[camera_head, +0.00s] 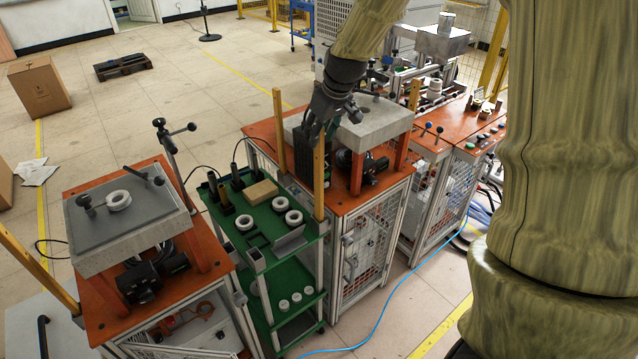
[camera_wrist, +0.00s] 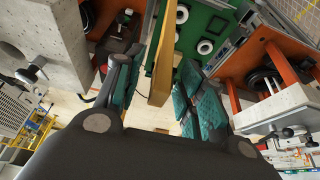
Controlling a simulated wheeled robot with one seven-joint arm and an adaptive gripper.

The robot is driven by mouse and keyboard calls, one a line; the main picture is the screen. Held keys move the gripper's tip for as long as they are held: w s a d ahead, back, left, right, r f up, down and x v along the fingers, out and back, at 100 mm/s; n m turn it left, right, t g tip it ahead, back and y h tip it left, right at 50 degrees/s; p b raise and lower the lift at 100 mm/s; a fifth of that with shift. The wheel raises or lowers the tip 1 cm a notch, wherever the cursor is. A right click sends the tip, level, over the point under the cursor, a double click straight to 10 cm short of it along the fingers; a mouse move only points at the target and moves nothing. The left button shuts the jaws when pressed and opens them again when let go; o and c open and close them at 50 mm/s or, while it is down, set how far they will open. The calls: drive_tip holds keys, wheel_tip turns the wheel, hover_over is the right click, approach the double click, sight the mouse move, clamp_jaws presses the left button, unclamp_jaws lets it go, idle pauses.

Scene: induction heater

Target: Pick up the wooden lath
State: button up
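A wooden lath (camera_head: 319,178) stands upright at the front corner of the middle orange-topped cabinet, beside the green cart. In the wrist view the lath (camera_wrist: 162,60) runs from the top edge down between my fingers. My gripper (camera_head: 317,133) is at the lath's upper end, pointing down. In the wrist view my gripper (camera_wrist: 158,88) is open, with green-patterned pads on both sides of the lath. A clear gap shows on the left of the lath; the right pads look close to it, and I cannot tell if they touch.
Other upright laths stand behind (camera_head: 279,130) and to the right (camera_head: 415,95). The green cart (camera_head: 284,247) holds white rings and a wooden block (camera_head: 260,192). A concrete slab (camera_head: 376,122) on orange supports is close right of my gripper. Open floor lies at the back left.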

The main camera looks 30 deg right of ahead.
drive_tip(key=shift+p+x, duration=1)
drive_tip(key=shift+x, duration=1.35)
clamp_jaws()
